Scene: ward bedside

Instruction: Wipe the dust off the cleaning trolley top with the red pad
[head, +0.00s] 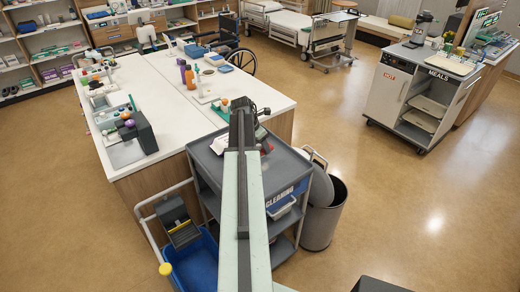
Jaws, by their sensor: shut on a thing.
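The cleaning trolley (278,202) stands in front of the white counter, with its grey top (207,160) partly covered by my arm. A pale patch (219,144) shows on the top left of my arm; it looks like dust, but it is too small to be sure. My gripper (262,128) is over the right back part of the top, partly hidden by my arm. It is shut on the red pad (266,147), of which a small red part shows just right of my arm. I cannot tell whether the pad touches the top.
A grey bin (322,222) with its lid tilted stands right of the trolley. A blue mop bucket (192,262) with a wringer is at the left front. The white counter (175,85) behind holds bottles and small items. A meals cart (400,95) is far right; open floor lies between.

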